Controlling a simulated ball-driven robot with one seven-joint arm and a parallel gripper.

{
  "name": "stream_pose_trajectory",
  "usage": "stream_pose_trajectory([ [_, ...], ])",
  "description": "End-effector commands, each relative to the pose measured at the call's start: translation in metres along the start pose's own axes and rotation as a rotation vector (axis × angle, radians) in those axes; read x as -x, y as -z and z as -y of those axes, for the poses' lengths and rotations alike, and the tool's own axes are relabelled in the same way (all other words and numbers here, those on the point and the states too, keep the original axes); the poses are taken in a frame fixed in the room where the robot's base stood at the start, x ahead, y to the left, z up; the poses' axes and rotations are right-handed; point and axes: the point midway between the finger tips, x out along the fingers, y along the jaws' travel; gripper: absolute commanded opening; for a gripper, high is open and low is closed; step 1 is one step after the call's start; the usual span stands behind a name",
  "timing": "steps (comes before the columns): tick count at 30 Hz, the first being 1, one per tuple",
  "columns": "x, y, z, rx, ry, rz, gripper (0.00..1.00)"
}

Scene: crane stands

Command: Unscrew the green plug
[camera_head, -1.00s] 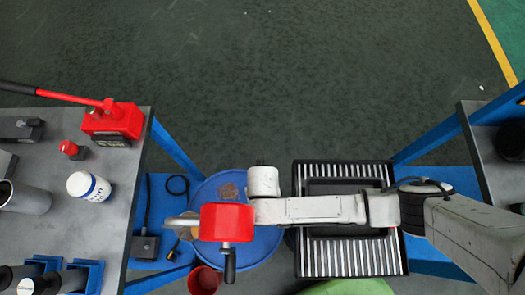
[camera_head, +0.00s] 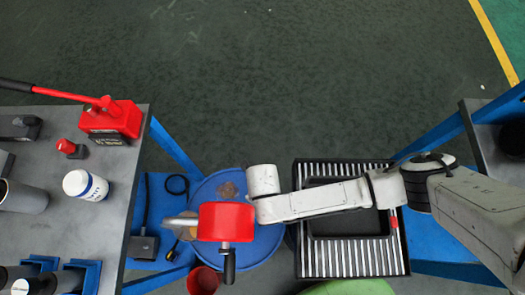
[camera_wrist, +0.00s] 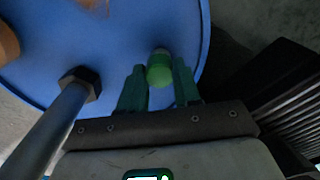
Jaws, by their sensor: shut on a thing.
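The green plug (camera_wrist: 160,75) sits on the blue drum top (camera_wrist: 120,45), near its rim, in the wrist view. It is a short, round green piece with a paler upper end. My gripper (camera_wrist: 159,67) has its two green fingers on either side of the plug and is shut on it. Whether the plug is loose or seated cannot be told. In the head view the blue drum (camera_head: 263,245) is partly covered by my arm, and the plug and my fingers are hidden.
A red crank pump (camera_head: 226,220) stands at the drum; its pipe and dark nut (camera_wrist: 80,83) are left of my gripper. A black ribbed tray (camera_head: 350,260) lies right of the drum. A grey bench (camera_head: 60,180) with tools is at left. A red bucket (camera_head: 204,280) stands in front.

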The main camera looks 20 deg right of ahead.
Motion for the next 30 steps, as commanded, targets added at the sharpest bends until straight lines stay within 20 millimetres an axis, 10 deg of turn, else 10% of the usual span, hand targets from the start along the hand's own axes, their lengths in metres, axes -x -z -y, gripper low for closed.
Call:
stream_pose_trajectory([
  [30, 0.0005, -0.0016, 0.0022, 0.811, 0.006, 0.000, 0.00],
])
